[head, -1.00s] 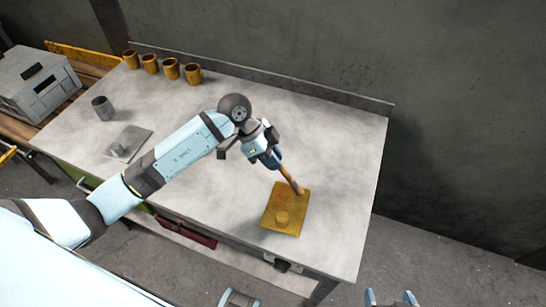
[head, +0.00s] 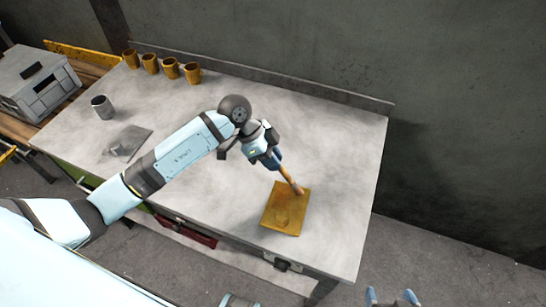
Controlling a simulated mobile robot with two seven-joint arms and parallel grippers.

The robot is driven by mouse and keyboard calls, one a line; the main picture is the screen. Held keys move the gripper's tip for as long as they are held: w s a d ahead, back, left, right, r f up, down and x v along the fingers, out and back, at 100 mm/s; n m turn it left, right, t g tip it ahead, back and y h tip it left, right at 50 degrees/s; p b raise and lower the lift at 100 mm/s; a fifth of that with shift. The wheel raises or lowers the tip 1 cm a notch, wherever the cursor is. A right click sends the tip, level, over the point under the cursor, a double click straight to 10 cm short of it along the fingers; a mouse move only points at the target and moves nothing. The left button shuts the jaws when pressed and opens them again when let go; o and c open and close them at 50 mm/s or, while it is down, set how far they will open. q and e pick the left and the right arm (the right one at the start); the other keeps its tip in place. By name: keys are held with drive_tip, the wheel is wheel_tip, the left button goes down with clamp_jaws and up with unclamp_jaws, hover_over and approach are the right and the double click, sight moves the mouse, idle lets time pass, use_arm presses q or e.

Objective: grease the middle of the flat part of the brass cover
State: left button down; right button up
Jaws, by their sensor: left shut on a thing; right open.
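The brass cover (head: 272,222) is a square yellow plate with a faint round shape near its middle, lying near the front edge of the table. My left gripper (head: 274,162) is shut on a brown stick-like tool (head: 287,178), which looks like a brush. The tool slants down to the right. Its lower end is over the cover's far edge; I cannot tell whether it touches. My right gripper (head: 392,297) is open and empty at the bottom edge of the view, away from the table.
The grey table (head: 330,140) is clear around the cover and to its right. Several brass cups (head: 193,73) stand along the back left. A grey cup (head: 102,108) and a grey plate (head: 134,137) are on the left. A grey box (head: 35,85) stands beyond the table's left end.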

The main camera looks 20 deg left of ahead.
use_arm(q)
drive_tip(key=shift+f, duration=0.25)
drive_tip(key=shift+s+r+p, duration=0.15)
drive_tip(key=shift+s+p, duration=0.3)
drive_tip(key=shift+p, duration=0.35)
drive_tip(key=shift+w, duration=0.15)
drive_tip(key=shift+w, duration=0.75)
drive_tip(key=shift+s+f+p, duration=0.2)
drive_tip(key=shift+s+p, duration=0.7)
drive_tip(key=shift+p, duration=0.15)
drive_tip(key=shift+w, duration=0.1)
